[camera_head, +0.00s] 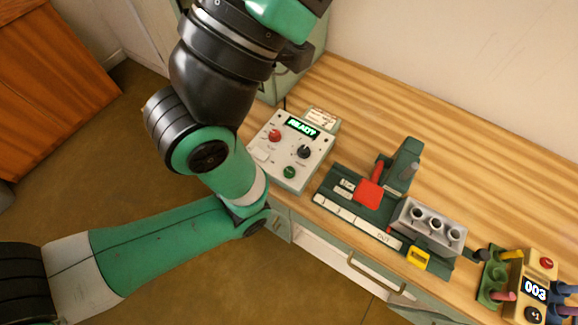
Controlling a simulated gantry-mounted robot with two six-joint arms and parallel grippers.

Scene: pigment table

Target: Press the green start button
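A pale control box (262,168) stands on the wooden table at its left end. The green button (289,172) is on the front part of its sloped face. A red button (274,135), a black knob (304,151) and a lit green display (301,127) that seems to read "READY" share that face. My green and black arm comes in from the lower left, bends beside the box and rises to the top edge. It partly covers the box's left side. I see no gripper fingers of either arm. Nothing touches the green button.
A dark green fixture (335,188) with a red block (369,193) stands right of the box. A grey block with holes (429,228) and a yellow piece (418,258) are beside it. A yellow counter reading 003 (535,289) stands far right. The table's back (450,130) is clear.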

